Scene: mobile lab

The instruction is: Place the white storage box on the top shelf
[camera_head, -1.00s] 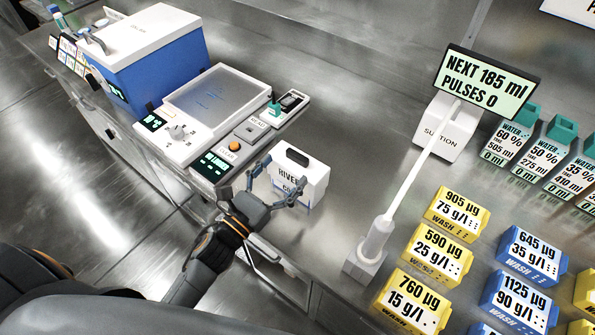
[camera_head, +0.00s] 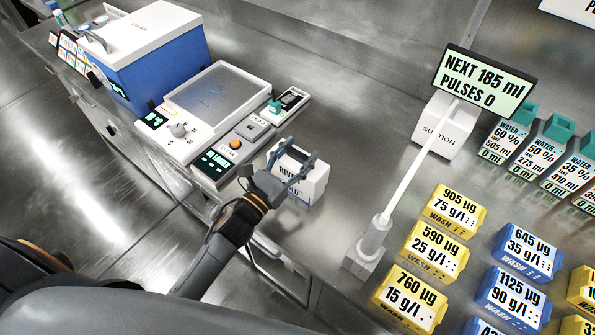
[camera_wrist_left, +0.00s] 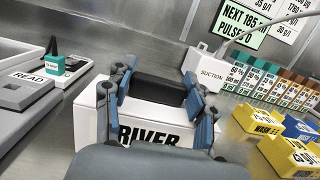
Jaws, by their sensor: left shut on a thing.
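The white storage box (camera_head: 312,186), with partly hidden black lettering on its front and a dark handle or slot on top, sits on the metal worktop right of the control panel. My left gripper (camera_head: 297,156) is at the top of the box, its fingers on either side of the dark handle part, shut on it. In the left wrist view the white box (camera_wrist_left: 88,112) shows behind the blue finger pads, with "RIVER" readable. The box looks upright on the worktop; whether it is slightly lifted I cannot tell. No top shelf can be made out. My right gripper is not in view.
A blue device with a white lid (camera_head: 160,55) and a panel with knobs and buttons (camera_head: 215,105) stand left. A suction stand (camera_head: 370,245) and its display (camera_head: 485,82) stand right, with yellow wash blocks (camera_head: 435,250) and blue ones. Bare worktop lies behind the box.

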